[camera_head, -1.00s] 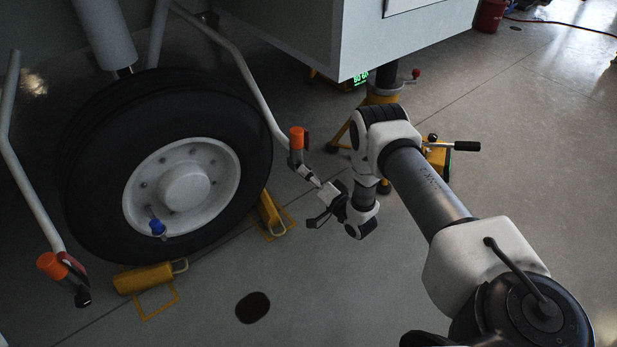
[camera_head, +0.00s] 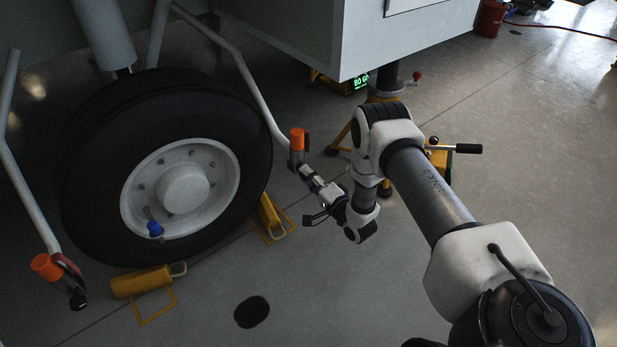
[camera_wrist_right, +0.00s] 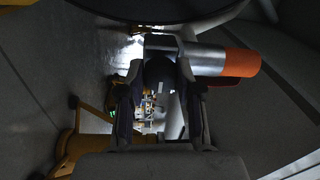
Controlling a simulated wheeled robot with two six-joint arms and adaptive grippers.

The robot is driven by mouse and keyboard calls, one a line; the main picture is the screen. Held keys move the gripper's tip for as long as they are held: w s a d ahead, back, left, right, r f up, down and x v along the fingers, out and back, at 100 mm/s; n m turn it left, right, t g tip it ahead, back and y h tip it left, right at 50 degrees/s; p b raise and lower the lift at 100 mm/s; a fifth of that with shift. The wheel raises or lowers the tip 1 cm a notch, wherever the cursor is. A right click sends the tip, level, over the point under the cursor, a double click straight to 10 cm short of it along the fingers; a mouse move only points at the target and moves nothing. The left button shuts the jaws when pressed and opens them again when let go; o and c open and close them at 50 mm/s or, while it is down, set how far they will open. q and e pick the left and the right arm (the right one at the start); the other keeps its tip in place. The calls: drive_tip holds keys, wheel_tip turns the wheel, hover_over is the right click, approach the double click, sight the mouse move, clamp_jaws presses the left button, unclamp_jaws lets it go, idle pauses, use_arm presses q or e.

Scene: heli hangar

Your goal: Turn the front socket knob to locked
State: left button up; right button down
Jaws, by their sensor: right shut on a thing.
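The socket by the right end of the strut (camera_head: 296,141) has an orange end and a metal body; its orange end and silver body also show in the wrist view (camera_wrist_right: 241,62). A dark rounded knob (camera_wrist_right: 159,73) sits beside the metal body, between the fingers of my right gripper (camera_wrist_right: 158,92). In the head view my right gripper (camera_head: 307,174) is just below this socket, shut on the knob. The fingers hide the knob's sides, and I cannot read its setting. A second orange-ended socket (camera_head: 47,267) is at the lower left. My left gripper is not in view.
A large wheel (camera_head: 183,187) stands left of my right arm. Yellow chocks (camera_head: 141,281) (camera_head: 270,215) lie against it. A yellow jack (camera_head: 387,95) stands behind my arm, under a grey box-like body (camera_head: 350,40). The floor in front is clear.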

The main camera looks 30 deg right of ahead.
drive_tip(key=c, duration=0.8)
unclamp_jaws()
drive_tip(key=shift+o, duration=0.2)
drive_tip(key=shift+s, duration=0.1)
drive_tip(key=s, duration=1.1)
drive_tip(key=shift+s+d+f, duration=0.35)
drive_tip(key=shift+d, duration=0.1)
